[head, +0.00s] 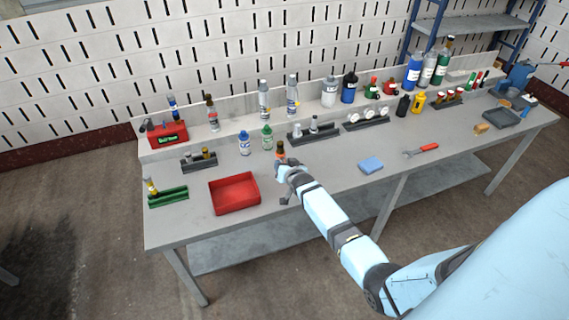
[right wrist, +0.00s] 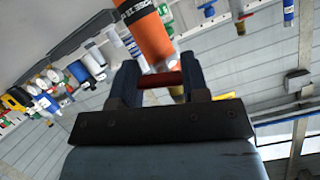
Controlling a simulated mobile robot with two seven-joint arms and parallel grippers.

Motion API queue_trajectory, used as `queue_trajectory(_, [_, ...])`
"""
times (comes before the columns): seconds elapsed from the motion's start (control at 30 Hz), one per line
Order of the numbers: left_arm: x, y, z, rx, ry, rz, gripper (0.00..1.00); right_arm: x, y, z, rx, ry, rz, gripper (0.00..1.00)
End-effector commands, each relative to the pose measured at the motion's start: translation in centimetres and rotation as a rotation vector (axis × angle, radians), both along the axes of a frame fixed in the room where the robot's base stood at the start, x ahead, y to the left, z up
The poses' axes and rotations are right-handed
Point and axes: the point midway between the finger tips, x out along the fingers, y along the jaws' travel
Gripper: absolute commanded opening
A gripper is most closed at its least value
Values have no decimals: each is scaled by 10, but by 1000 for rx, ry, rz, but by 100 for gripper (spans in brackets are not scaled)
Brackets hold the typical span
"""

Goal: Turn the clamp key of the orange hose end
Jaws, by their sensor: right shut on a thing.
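The orange hose end (head: 280,151) stands upright near the front edge of the workbench. A red clamp key (right wrist: 163,79) spans the gap between the two fingers. My right gripper (right wrist: 160,76) is shut on this key. In the head view my right gripper (head: 281,164) is right at the hose end and hides its lower part and the key. My left gripper is not in view.
A red tray (head: 234,207) lies left of my gripper. Blue (head: 245,149) and green (head: 267,143) bottles stand close behind. A blue sponge (head: 370,165) and a red-handled wrench (head: 427,148) lie to the right. Several bottles line the back ledge. The bench front between tray and sponge holds little else.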

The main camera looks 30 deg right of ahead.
Motion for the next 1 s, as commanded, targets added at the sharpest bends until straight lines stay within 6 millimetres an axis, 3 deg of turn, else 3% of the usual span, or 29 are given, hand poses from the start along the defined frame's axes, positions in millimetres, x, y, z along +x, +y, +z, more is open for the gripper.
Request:
queue_trajectory(0.7, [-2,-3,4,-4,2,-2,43,1,0,1,-69,21,0,18])
queue_trajectory(0.73, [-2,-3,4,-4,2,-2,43,1,0,1,-69,21,0,46])
queue_trajectory(0.83, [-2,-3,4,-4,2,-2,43,1,0,1,-68,20,0,68])
queue_trajectory(1.0, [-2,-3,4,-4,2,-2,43,0,0,1,-68,20,0,68])
